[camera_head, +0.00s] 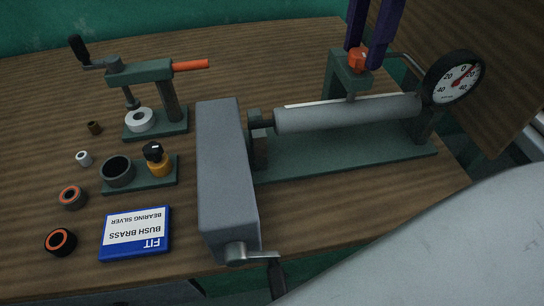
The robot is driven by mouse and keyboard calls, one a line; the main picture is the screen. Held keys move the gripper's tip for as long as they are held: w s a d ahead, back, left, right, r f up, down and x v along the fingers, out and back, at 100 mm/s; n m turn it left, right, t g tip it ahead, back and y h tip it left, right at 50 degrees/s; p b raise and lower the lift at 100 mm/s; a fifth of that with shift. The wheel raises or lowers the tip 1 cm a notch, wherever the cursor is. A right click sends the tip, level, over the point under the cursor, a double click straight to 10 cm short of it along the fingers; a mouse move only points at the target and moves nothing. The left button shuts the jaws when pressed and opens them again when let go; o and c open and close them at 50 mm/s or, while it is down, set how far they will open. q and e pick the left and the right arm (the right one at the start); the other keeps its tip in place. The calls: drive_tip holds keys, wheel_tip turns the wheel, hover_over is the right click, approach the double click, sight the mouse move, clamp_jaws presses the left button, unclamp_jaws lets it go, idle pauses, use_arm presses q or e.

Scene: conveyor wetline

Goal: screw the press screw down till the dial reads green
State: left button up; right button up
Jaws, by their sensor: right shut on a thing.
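The orange press screw head (357,61) is at the top of the dark green press frame (349,72), above a grey roller (350,113). The screw's lower end reaches down to the roller's top, but I cannot tell whether it touches. My right gripper (366,57) comes in from the top with purple fingers and is shut on the orange screw head. The round dial (453,78) at the roller's right end has a white face, a black rim and red marking near its centre. My left gripper is not in view.
A grey housing (222,175) with a crank stands left of the roller. My grey arm fills the lower right.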

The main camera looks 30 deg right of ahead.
drive_tip(key=shift+m, duration=0.4)
drive_tip(key=shift+m+b, duration=0.6)
drive_tip(key=shift+m, duration=0.1)
drive_tip(key=o, duration=0.7)
wheel_tip(320, 180, up, 6)
drive_tip(key=p, duration=0.5)
drive_tip(key=shift+r, duration=0.1)
